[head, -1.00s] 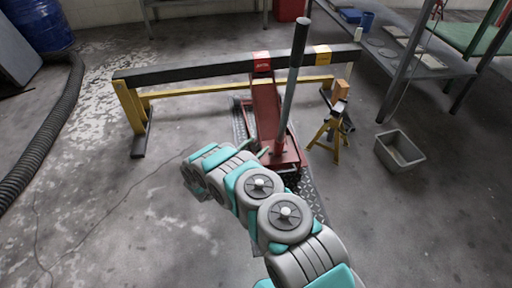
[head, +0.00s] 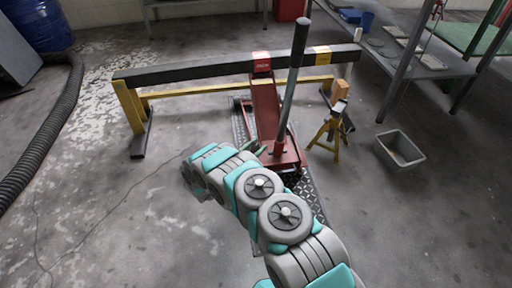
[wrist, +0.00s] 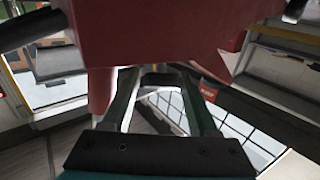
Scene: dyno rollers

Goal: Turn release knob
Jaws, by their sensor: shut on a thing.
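The red floor jack (head: 266,105) stands under the black and yellow beam, with its long handle (head: 291,85) rising and leaning slightly right. My gripper reaches the left side of the jack's base in the head view, mostly hidden by my own arm. In the wrist view my gripper (wrist: 160,80) has its two dark fingers pointing up at the underside of the red jack body (wrist: 160,35). A small dark piece, which looks like the release knob (wrist: 161,79), sits between the fingertips. The jaws are shut on it, though its shape is hard to make out.
The black and yellow beam (head: 190,72) spans behind the jack. A yellow stand (head: 328,134) with a wooden block and a grey bin (head: 399,151) are on the right. A metal table (head: 420,62) stands beyond. A hose (head: 48,137) lies left; the left floor is mostly clear.

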